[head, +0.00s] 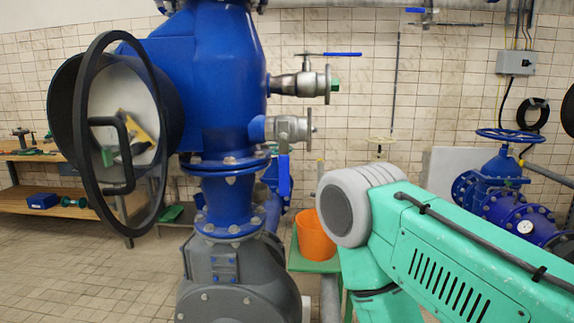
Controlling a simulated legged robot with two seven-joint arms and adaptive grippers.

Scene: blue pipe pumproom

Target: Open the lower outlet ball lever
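The lower outlet ball valve (290,128) is a metal body on the right side of the big blue pipe. Its blue lever (284,178) hangs straight down, across the line of the short horizontal outlet. The upper outlet ball valve (302,84) sits above it, and its blue lever (342,54) lies level, pointing right. My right arm comes in from the right, with its rounded grey joint to the right of the hanging lever. Neither gripper is in view, so I cannot tell whether anything touches the lever.
An orange bucket (314,240) sits on a green stand behind my arm. A wooden workbench (65,205) is at far left. A blue valve with a handwheel (500,180) stands at right. Tiled floor is clear at lower left.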

